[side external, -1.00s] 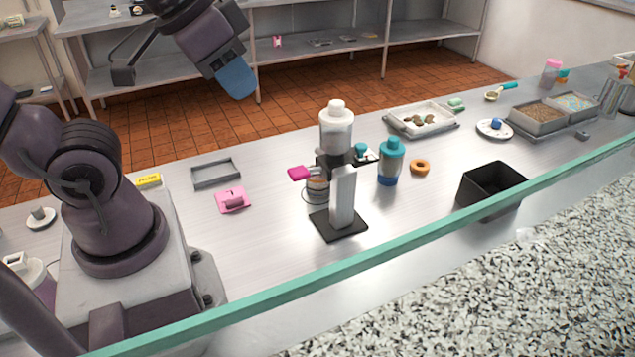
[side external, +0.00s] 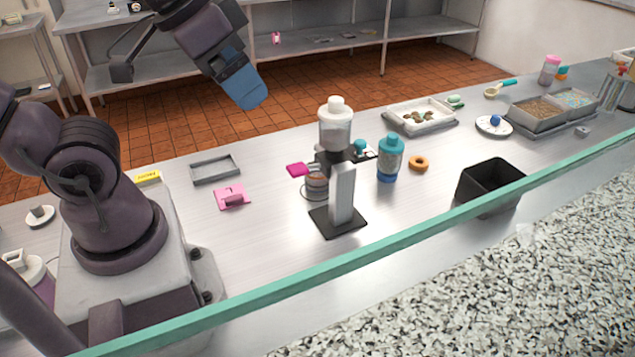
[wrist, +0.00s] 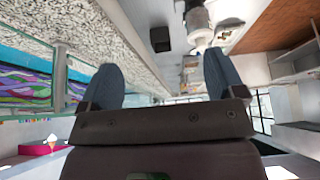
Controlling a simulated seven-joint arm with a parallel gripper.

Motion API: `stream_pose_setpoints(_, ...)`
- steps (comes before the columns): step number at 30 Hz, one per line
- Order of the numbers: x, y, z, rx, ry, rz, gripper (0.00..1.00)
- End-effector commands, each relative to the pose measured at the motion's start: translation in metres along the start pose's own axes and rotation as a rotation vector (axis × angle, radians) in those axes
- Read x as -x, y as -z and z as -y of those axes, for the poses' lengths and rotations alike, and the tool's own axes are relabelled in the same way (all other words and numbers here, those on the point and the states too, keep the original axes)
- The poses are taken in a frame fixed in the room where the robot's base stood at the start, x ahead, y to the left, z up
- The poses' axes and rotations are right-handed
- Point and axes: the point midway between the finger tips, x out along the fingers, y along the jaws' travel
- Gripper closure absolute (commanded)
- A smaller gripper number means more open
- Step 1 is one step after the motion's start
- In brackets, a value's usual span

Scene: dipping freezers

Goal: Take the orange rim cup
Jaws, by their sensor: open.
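My gripper (side external: 243,88) hangs high above the back edge of the counter, up and left of the dispenser. Its two blue fingers also show in the wrist view (wrist: 163,75), apart with nothing between them. The cup cannot be made out in the wrist view.
A black bin (side external: 490,187) is at the front right. A grey tray (side external: 215,169) and pink block (side external: 231,197) lie left. A teal-edged ledge (side external: 300,288) borders the front.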

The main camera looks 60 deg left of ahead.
Motion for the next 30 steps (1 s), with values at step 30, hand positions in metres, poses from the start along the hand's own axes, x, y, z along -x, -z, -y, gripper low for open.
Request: stream_pose_setpoints(30,-0.022,0.135,0.107,1.861,-0.827,0.783,0.12)
